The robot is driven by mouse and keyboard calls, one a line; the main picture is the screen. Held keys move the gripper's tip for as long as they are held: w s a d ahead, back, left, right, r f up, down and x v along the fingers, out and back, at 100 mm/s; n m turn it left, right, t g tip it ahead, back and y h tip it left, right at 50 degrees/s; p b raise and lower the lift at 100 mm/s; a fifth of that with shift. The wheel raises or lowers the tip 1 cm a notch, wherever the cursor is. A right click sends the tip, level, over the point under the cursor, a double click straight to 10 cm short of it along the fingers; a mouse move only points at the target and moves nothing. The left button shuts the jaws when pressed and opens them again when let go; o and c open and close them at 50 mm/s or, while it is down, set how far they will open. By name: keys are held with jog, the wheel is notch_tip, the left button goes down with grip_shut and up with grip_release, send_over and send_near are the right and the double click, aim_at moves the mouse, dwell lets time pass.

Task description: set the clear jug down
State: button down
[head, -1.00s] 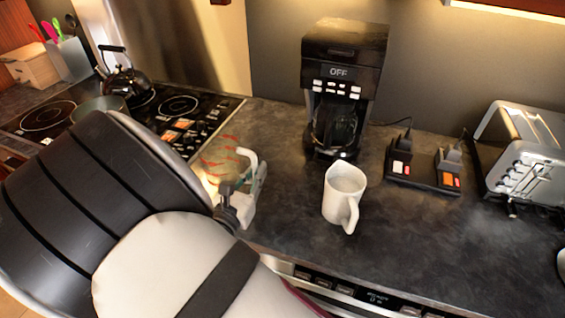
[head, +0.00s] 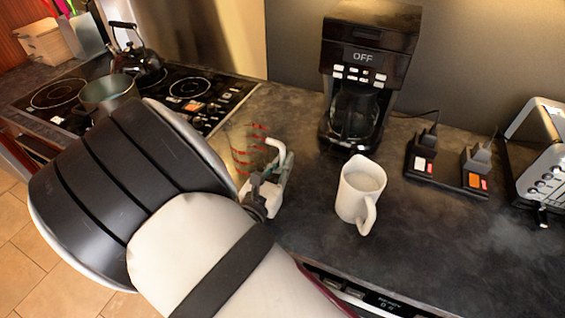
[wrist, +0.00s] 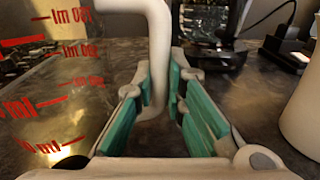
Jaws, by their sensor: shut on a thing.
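The clear jug (head: 241,155) has red measuring marks and a white handle. In the head view it is at the counter's front left, partly behind my arm. In the wrist view its marked wall (wrist: 50,100) fills the left side. My gripper (head: 272,184) is shut on the jug's handle. In the wrist view the handle (wrist: 158,50) comes down between the teal-padded fingers (wrist: 163,92). The jug looks upright. Its base is hidden, so I cannot tell whether it touches the counter.
A white mug (head: 358,195) stands just right of the jug. A black coffee maker (head: 365,60) is behind. A stove (head: 190,100) with a kettle (head: 135,62) and pot (head: 105,95) lies left. A toaster (head: 540,150) is right. Dark counter (head: 440,240) is clear at front right.

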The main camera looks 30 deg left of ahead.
jog(key=shift+f, duration=0.2)
jog(key=c, duration=1.7)
grip_release()
jog(key=shift+o, duration=0.3)
jog(key=shift+r, duration=0.15)
jog(key=shift+s+r, duration=0.1)
jog(key=shift+r, duration=0.05)
jog(key=s+p, duration=0.1)
jog(key=s, duration=0.3)
jog(key=s+p, duration=0.1)
jog(key=s, duration=0.3)
jog(key=s+d+p, duration=0.1)
jog(key=s+p, duration=0.1)
jog(key=s, duration=0.2)
jog(key=shift+d, duration=0.1)
jog(key=shift+w, duration=0.1)
